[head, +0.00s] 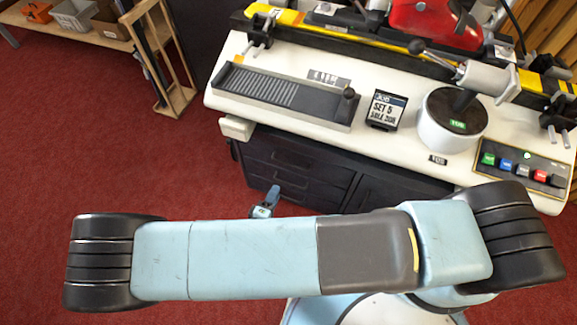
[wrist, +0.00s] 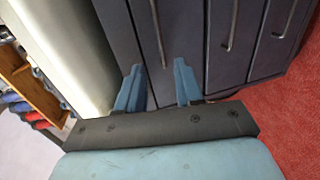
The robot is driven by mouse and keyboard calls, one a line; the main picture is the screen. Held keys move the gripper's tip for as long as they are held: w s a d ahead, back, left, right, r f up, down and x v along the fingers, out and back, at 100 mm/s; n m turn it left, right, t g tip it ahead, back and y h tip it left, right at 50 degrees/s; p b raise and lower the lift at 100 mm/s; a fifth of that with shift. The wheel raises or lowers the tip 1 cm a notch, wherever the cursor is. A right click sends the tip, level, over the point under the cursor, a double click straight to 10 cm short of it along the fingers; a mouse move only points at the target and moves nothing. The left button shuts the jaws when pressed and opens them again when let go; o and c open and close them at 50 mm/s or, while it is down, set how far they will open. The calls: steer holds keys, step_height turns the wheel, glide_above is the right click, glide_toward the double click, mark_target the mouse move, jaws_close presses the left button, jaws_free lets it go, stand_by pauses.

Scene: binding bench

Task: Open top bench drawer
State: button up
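The top bench drawer (head: 300,149) is in the dark cabinet under the white bench top, and its front looks flush with the drawers below. In the wrist view the picture is turned sideways, and the top drawer front (wrist: 184,35) is the dark panel nearest the white bench edge. Its thin bar handle (wrist: 155,28) runs towards my gripper (wrist: 158,66). The two blue fingers are apart, one on each side of the handle's near end. Contact cannot be told. In the head view my gripper (head: 270,200) shows small in front of the cabinet, partly hidden by my arm.
Lower drawers with bar handles (wrist: 232,25) lie beside the top one. The white bench top (head: 225,92) overhangs the cabinet and carries a black tray, a sign, a round pot and a button panel (head: 522,168). Red floor (head: 110,150) is clear at left.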

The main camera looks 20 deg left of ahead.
steer(key=x, duration=1.3)
steer(key=shift+w, duration=0.25)
steer(key=shift+f, duration=0.1)
jaws_close()
steer(key=shift+s+f, duration=0.1)
steer(key=shift+f, duration=0.05)
stand_by(0.8)
